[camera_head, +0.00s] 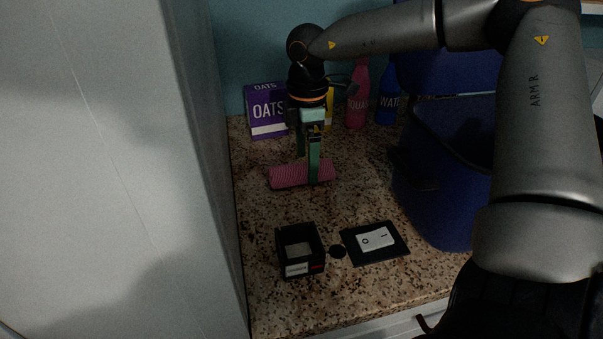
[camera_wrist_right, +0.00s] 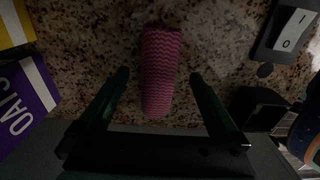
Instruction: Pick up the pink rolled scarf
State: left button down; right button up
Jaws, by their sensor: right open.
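The pink rolled scarf (camera_head: 288,176) lies on the speckled countertop, its length running left to right in the head view. In the right wrist view the scarf (camera_wrist_right: 160,72) is upright in the picture, between the two fingers. My right gripper (camera_head: 308,178) points down over the scarf from above. Its fingers (camera_wrist_right: 160,80) are open, one on each side of the roll, with a gap visible on both sides. One finger hides part of the scarf in the head view. Whether the fingertips reach down beside the scarf is hard to tell. My left gripper is not in view.
A purple oats box (camera_head: 265,112), a pink bottle (camera_head: 358,100) and a blue water bottle (camera_head: 389,100) stand behind. A large blue bag (camera_head: 440,200) is on the right. A black open box (camera_head: 300,250) and a switch plate (camera_head: 375,242) lie in front. A pale wall panel (camera_head: 130,170) borders the left.

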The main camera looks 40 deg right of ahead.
aim_at(306, 164)
notch_tip(306, 164, down, 3)
jog(key=shift+w+f, duration=0.1)
jog(key=shift+f, duration=0.1)
jog(key=shift+r, duration=0.1)
jog(key=c, duration=1.5)
